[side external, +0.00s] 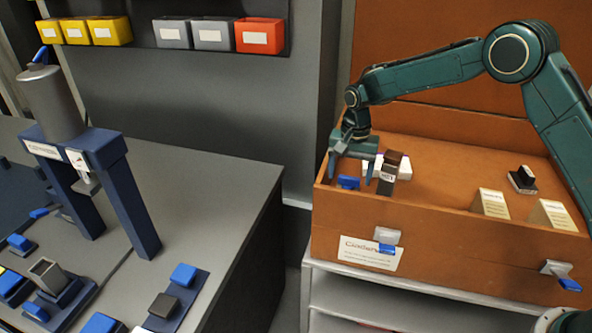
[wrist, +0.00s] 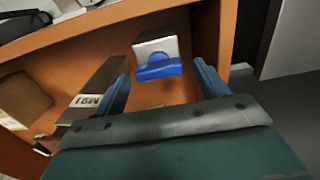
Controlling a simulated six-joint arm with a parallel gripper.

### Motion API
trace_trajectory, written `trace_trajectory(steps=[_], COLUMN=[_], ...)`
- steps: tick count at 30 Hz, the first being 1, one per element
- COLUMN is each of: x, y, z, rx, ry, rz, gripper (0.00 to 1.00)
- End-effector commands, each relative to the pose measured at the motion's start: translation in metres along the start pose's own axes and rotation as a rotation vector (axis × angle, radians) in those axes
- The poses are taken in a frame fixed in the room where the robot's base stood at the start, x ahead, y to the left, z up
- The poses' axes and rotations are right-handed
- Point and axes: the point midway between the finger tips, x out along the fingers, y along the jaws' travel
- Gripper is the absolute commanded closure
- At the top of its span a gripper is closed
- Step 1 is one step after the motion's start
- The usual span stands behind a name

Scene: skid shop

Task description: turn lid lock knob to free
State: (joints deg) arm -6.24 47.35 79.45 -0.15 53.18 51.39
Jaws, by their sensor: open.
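A blue knob-like piece (side external: 348,182) sits inside the orange-brown case near its left end. In the wrist view, what seems the same blue piece (wrist: 160,67) stands against a white block, between and beyond my fingertips. My gripper (side external: 353,160) is open and points down above it; both fingers also show in the wrist view (wrist: 163,90), apart from the blue piece. A blue lever on a white bracket (side external: 388,240) is on the case's front wall, and a similar one (side external: 560,274) is at the right. I cannot tell which is the lid lock knob.
A dark labelled block (side external: 386,180) stands close right of my gripper; it shows left of the fingers in the wrist view (wrist: 95,88). The case (side external: 340,225) has low walls around my gripper. Pale wedges (side external: 490,203) stand farther right. A grey bench (side external: 215,190) is at left.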

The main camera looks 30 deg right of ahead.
Motion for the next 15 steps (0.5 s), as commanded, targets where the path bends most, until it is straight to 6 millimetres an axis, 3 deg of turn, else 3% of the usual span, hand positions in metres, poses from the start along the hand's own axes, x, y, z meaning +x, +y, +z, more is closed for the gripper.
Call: trace_trajectory(steps=[7, 14, 15], x=[0.0007, 0.0006, 0.0005], y=[0.0001, 0.0001, 0.0], z=[0.0001, 0.0001, 0.0001], rx=[0.0, 0.0, 0.0], ry=[0.0, 0.0, 0.0], rz=[0.0, 0.0, 0.0], gripper=[0.27, 0.7, 0.72])
